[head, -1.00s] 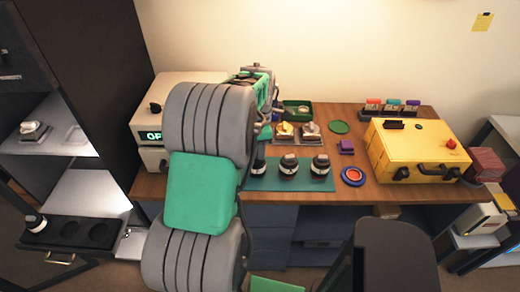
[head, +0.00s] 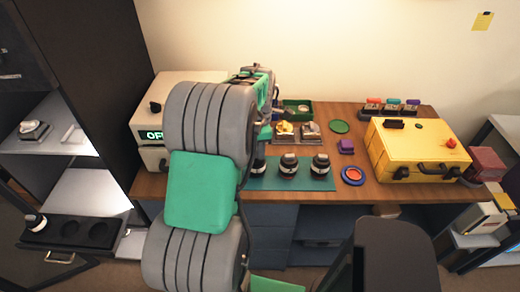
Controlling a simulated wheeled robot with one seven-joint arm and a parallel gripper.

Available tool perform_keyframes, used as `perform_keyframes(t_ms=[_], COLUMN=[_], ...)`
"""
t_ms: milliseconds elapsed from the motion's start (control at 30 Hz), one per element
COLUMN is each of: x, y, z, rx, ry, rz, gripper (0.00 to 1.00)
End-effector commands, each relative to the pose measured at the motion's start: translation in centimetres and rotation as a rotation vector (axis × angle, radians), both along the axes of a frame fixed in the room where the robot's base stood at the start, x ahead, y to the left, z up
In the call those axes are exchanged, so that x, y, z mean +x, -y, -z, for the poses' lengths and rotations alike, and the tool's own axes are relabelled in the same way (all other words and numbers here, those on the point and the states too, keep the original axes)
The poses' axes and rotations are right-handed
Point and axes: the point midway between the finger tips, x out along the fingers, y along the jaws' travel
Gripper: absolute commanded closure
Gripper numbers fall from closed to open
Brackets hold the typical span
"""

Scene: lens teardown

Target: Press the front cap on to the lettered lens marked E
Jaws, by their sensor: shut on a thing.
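Three dark lenses stand upright on the teal mat (head: 262,187): a left one (head: 259,167) partly behind my arm, a middle one (head: 288,168) and a right one (head: 320,167). Their letters are too small to read, so I cannot tell which is E. My gripper (head: 270,116) is over the desk behind the left lens, mostly hidden by my own arm. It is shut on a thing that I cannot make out. I cannot pick out the front cap for certain.
Behind the mat are a metal plate (head: 298,141) with two small fittings and a green tray (head: 297,106). A yellow case (head: 410,150) stands farther right.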

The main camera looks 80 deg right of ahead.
Motion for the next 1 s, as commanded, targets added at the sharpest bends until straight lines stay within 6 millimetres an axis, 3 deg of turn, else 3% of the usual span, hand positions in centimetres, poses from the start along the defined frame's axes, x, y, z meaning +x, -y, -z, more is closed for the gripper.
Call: perform_keyframes(t_ms=[200,233,500,733,1000], x=[0.00,0.00,0.00,0.00,0.00], y=[0.00,0.00,0.00,0.00,0.00], z=[0.00,0.00,0.00,0.00,0.00], rx=[0.000,0.000,0.000,0.000,0.000], ry=[0.000,0.000,0.000,0.000,0.000], rz=[0.000,0.000,0.000,0.000,0.000], gripper=[1.00,0.84,0.62,0.58,0.38])
